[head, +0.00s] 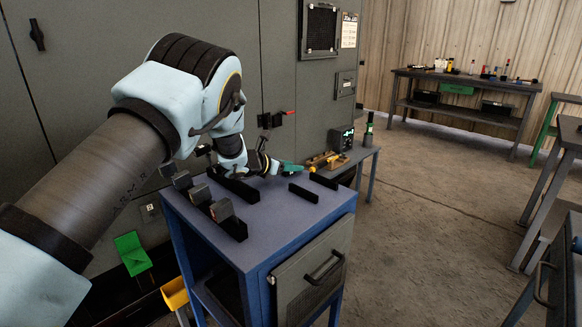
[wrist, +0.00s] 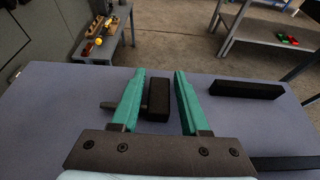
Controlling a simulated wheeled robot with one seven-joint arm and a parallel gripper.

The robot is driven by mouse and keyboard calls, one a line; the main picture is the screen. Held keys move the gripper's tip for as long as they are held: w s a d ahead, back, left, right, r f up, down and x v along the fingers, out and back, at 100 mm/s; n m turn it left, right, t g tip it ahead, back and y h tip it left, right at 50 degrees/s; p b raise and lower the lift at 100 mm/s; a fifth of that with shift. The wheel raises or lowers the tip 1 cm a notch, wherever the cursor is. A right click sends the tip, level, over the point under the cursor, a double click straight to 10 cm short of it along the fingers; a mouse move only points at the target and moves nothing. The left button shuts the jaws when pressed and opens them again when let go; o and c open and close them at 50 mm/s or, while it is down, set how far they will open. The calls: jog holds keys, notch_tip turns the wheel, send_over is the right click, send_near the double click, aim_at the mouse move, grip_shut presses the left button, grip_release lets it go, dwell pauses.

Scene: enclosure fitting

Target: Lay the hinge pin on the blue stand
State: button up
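The blue stand (head: 262,240) is a blue-framed cabinet with a flat purple-blue top; its top fills much of the wrist view (wrist: 60,110). My gripper (head: 292,168) is over the far edge of that top. In the wrist view my gripper (wrist: 160,80) has its two teal fingers spread apart. Between them shows a dark block with a thin rod running left past the left finger, which looks like the hinge pin (wrist: 158,100). A gap separates the block from the right finger. I cannot tell whether it touches the top. In the head view my gripper hides it.
Black bars (head: 303,193) and grey-topped black blocks (head: 222,210) stand on the top. A low side table (head: 350,158) with tools is behind the stand. Grey cabinets (head: 285,60) line the back. A workbench (head: 465,84) is far right. The floor between is clear.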

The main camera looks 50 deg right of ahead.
jog(key=shift+o, duration=0.9)
jog(key=shift+r, duration=0.15)
jog(key=b+v, duration=0.3)
jog(key=v, duration=0.8)
jog(key=shift+a, duration=0.5)
jog(key=shift+r, duration=0.15)
